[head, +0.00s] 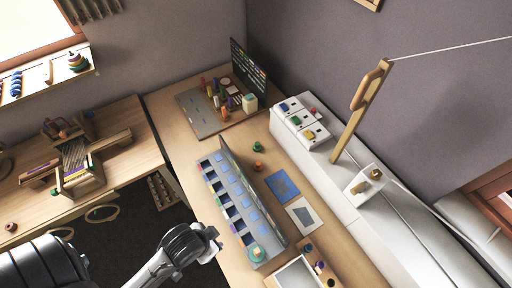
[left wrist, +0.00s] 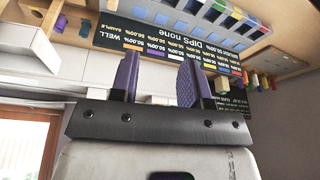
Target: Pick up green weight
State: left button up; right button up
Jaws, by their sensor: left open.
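A small green piece (head: 258,146), which looks like the green weight, stands on the wooden desk behind the long grey rack (head: 243,210). A small orange-brown piece (head: 258,165) stands just in front of it. My left gripper (head: 217,243) is left of the rack's near end, well apart from the green piece on the desk. Its purple fingers (left wrist: 158,80) are open with nothing between them in the left wrist view. I cannot make out the green weight there. My right gripper is not in view.
A blue card (head: 283,186) and a white card (head: 302,215) lie right of the rack. A board with several small items (head: 222,103) and a dark upright panel (head: 248,67) stand at the back. A white unit (head: 300,122) and a wooden post (head: 359,115) border the right.

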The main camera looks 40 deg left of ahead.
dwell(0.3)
pick_arm(q)
jog(key=o, duration=0.3)
jog(key=shift+o, duration=0.2)
jog(key=shift+f, duration=0.1)
